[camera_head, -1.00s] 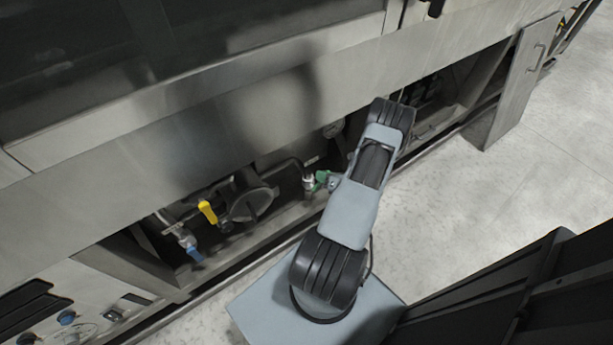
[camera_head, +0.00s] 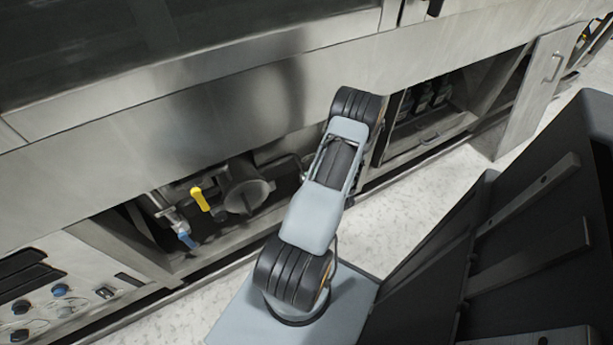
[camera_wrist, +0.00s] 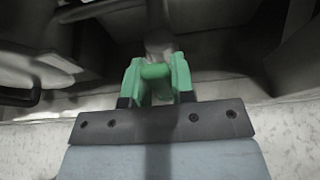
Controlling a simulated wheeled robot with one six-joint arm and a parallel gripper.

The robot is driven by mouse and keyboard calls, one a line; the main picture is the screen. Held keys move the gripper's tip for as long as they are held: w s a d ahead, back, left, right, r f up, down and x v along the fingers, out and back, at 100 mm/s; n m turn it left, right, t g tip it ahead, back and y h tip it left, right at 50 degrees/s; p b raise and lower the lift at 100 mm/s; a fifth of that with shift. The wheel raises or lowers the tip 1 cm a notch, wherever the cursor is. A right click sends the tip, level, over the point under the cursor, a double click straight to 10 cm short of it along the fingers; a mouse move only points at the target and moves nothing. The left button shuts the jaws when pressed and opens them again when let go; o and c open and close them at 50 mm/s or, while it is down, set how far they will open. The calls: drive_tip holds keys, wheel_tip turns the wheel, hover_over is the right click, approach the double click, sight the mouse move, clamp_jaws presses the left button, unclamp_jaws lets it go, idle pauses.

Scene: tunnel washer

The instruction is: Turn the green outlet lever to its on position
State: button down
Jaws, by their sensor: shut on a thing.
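The green outlet lever (camera_wrist: 156,72) shows at the middle of the wrist view, just below a grey pipe fitting. My gripper (camera_wrist: 157,82) is around it, with one green fingertip on each side, shut on the lever. The lever's far end and the lower part between the fingers are partly hidden. In the head view my arm covers both the lever and my gripper. The exact angle of the lever is hard to tell.
A yellow-handled valve (camera_head: 201,199) and a blue-handled valve (camera_head: 187,240) sit left of my arm in the open bay, beside a round grey housing (camera_head: 247,194). The steel panel (camera_head: 230,105) overhangs the bay. An open door (camera_head: 532,95) stands at right.

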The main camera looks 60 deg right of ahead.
drive_tip(key=shift+w, duration=0.1)
idle(0.4)
drive_tip(key=c, duration=1)
unclamp_jaws()
drive_tip(key=shift+o, duration=0.2)
drive_tip(key=p+v, duration=0.3)
drive_tip(key=v, duration=1.1)
